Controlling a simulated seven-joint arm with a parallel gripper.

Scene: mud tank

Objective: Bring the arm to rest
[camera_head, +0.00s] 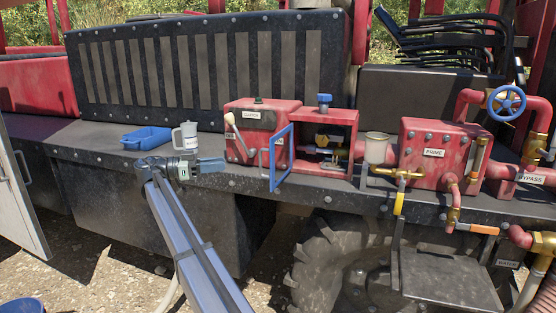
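My arm reaches up from the bottom of the head view, and my gripper (212,165) is at its far end, pointing right. It is in front of the deck's front edge, below and right of a grey mug-like cup (186,137). The fingers look small and overlap the dark deck edge, so I cannot tell whether they are open or shut. I see nothing held in them. Whether the gripper touches the deck edge is unclear.
A blue tray (146,138) sits left of the cup. A red CLUTCH box (258,112) and a red cabinet with an open blue-framed door (273,180) stand to the right. Farther right are a beige cup (376,148), the PRIME box (430,172), pipes and a blue valve wheel (507,100).

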